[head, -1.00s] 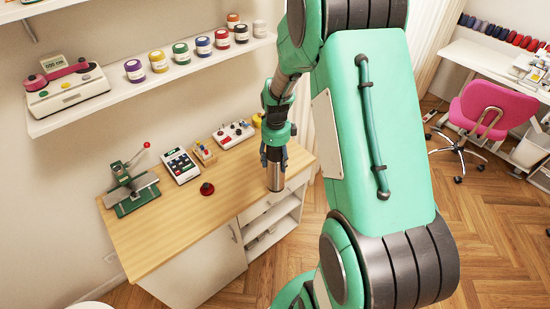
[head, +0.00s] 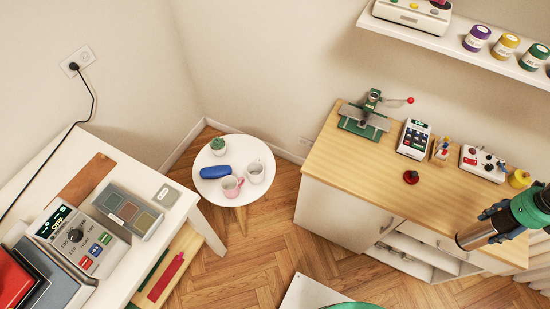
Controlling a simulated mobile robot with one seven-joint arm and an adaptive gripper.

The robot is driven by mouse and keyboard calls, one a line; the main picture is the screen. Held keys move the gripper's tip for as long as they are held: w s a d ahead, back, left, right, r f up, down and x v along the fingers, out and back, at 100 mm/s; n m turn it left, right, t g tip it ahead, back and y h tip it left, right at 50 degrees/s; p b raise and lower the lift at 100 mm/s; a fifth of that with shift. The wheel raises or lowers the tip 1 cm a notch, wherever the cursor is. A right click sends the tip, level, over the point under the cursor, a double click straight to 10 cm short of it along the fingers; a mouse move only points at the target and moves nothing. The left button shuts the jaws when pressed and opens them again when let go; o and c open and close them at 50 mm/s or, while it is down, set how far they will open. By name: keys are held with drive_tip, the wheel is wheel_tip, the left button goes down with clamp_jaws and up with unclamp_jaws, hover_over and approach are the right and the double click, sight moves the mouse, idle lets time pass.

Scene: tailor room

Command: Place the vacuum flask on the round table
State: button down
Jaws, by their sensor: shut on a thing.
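In the head view my gripper (head: 502,218) is at the right edge, near the right front of the wooden-topped cabinet. It is shut on the vacuum flask (head: 475,236), a silver metal cylinder held tilted, its end pointing left and slightly down. The flask's other end is hidden by the fingers. The round table (head: 237,189) is small and white and stands in the room corner, well to the left of my gripper.
The round table holds a potted plant (head: 217,145), a blue case (head: 215,171), a pink mug (head: 232,186) and a white mug (head: 256,171); its front-left edge is bare. A white desk (head: 75,157) stands left. The wooden-topped cabinet (head: 340,160) carries several tools. Floor shows between them.

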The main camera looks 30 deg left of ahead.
drive_tip(key=shift+w, duration=0.1)
drive_tip(key=w+a+n+b, duration=0.2)
drive_tip(key=w+a+n, duration=1.25)
drive_tip(key=a, duration=0.35)
drive_tip(key=w+a+n, duration=0.4)
drive_tip(key=a+n, duration=0.1)
drive_tip(key=a, duration=0.7)
drive_tip(key=w+a+n, duration=0.4)
drive_tip(key=a+n, duration=0.1)
drive_tip(key=a, duration=0.8)
drive_tip(key=s+a+f+m, duration=0.1)
drive_tip(key=a+f, duration=0.1)
drive_tip(key=a, duration=1.2)
drive_tip(key=s+a+f, duration=0.1)
drive_tip(key=a+f, duration=0.2)
drive_tip(key=a, duration=1.1)
drive_tip(key=s+a+f+m, duration=0.1)
drive_tip(key=s+a, duration=0.3)
drive_tip(key=a, duration=0.4)
drive_tip(key=s+a+f+m, duration=0.1)
drive_tip(key=s+a+f, duration=0.3)
drive_tip(key=a, duration=0.5)
drive_tip(key=s+a+f+m, duration=0.2)
drive_tip(key=s+a, duration=0.2)
drive_tip(key=a, duration=0.5)
drive_tip(key=shift+s+a+f, duration=0.25)
drive_tip(key=shift+s+f, duration=0.05)
drive_tip(key=shift+s, duration=0.05)
